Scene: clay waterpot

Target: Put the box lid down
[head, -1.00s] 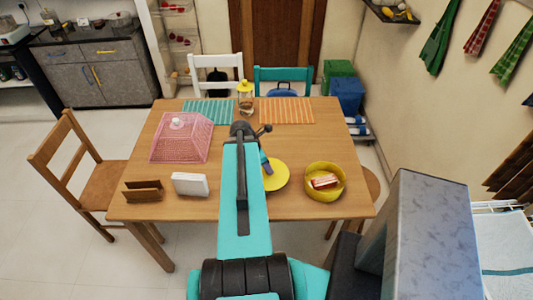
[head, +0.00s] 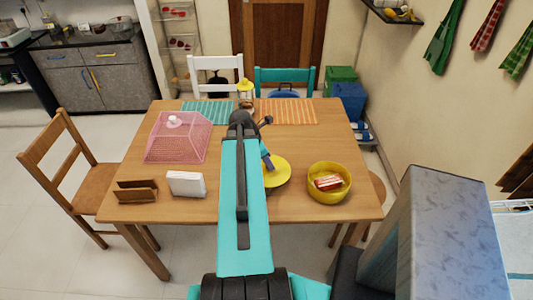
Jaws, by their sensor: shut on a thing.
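The yellow round box (head: 341,194) stands open on the right front of the wooden table, with a red and white packet (head: 328,183) inside. The flat yellow round lid (head: 281,173) is left of the box and apart from it, partly hidden behind my arm. My gripper (head: 267,163) shows only in part beside my arm, at the lid's left side. It is shut on the lid. I cannot tell whether the lid touches the table or is just above it.
A pink mesh cover (head: 178,140) stands at the left of the table (head: 228,212). A brown holder (head: 136,191) and a white block (head: 187,184) are at the front left. A yellow-topped bottle (head: 245,90) and two placemats (head: 288,111) lie toward the back.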

